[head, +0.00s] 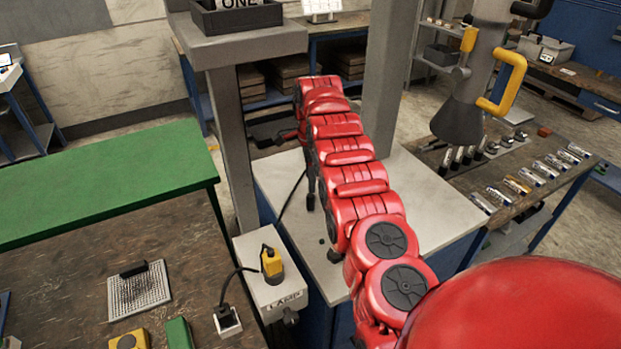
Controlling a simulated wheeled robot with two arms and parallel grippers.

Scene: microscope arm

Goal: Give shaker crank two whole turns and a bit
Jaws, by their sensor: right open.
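I cannot make out the shaker or its crank for certain; my red right arm covers much of the middle of the head view. My right gripper (268,132) is the small dark shape at the far end of that arm, beside the grey post. It is open, and I see nothing held in it. The arm reaches over a pale-topped bench (440,205). Small dark parts (310,197) show at the left edge of the arm; what they belong to is hidden. My left gripper is out of view.
A grey post (233,150) rises close to the gripper. A grey cone-shaped head (461,118) with yellow handles (506,82) hangs at the right, above a bench with several vials.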

